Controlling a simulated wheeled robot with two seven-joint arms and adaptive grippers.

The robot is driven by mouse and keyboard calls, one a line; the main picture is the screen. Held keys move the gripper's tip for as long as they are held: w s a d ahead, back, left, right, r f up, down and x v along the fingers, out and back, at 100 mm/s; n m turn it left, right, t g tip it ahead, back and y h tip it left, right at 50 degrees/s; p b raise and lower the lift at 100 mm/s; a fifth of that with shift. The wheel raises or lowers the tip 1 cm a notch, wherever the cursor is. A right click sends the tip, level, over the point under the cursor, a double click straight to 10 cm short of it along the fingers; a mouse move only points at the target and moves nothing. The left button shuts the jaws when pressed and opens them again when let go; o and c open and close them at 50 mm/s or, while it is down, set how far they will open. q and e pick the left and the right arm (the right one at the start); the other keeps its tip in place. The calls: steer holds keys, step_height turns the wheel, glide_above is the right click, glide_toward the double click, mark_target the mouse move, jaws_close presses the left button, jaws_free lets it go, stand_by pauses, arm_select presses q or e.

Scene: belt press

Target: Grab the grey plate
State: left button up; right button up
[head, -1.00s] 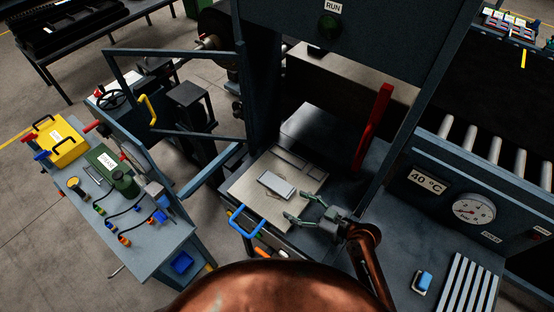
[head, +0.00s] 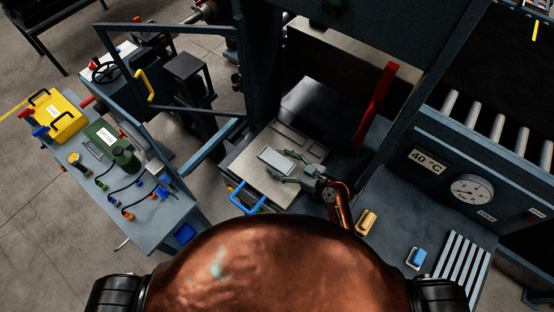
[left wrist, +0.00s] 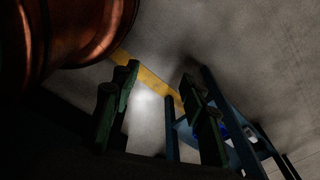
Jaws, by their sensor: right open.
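The grey plate (head: 276,159) is a small light rectangle lying flat on the metal drawer top (head: 246,166) of the press. My right gripper (head: 277,164) is open, at the plate's right end in the head view. One finger lies along the far side and one along the near side, with the plate's end between them. I cannot tell whether they touch it. My left gripper (left wrist: 160,76) shows only in the left wrist view, open and empty above the floor.
A blue handle (head: 245,197) is on the drawer's front. A red lever (head: 375,105) stands right of the drawer. A side bench (head: 150,230) with a yellow box (head: 58,117) is at left. A yellow block (head: 366,222) and a blue block (head: 416,257) lie on the right counter.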

steer(key=shift+w+f, duration=0.1)
steer(key=shift+w, duration=0.1)
steer(key=shift+c, duration=0.3)
steer(key=shift+s, duration=0.15)
steer(key=c, duration=1.6)
arm_select(q)
steer(key=shift+s, duration=0.5)
arm_select(e)
steer(key=shift+c, duration=0.3)
arm_select(q)
steer(key=shift+s, duration=0.1)
arm_select(e)
steer(key=shift+r, duration=0.6)
arm_select(q)
steer(key=shift+s+f+b, duration=0.2)
steer(key=shift+f+b, duration=1.05)
arm_select(e)
steer(key=s+a+r, duration=0.2)
steer(key=s+r, duration=0.2)
steer(key=s+a+r, duration=0.3)
steer(key=s+r, duration=0.1)
steer(key=s+a+r, duration=0.2)
steer(key=s+r, duration=0.1)
steer(key=r, duration=0.1)
steer(key=shift+s+a, duration=0.3)
steer(key=shift+s, duration=0.1)
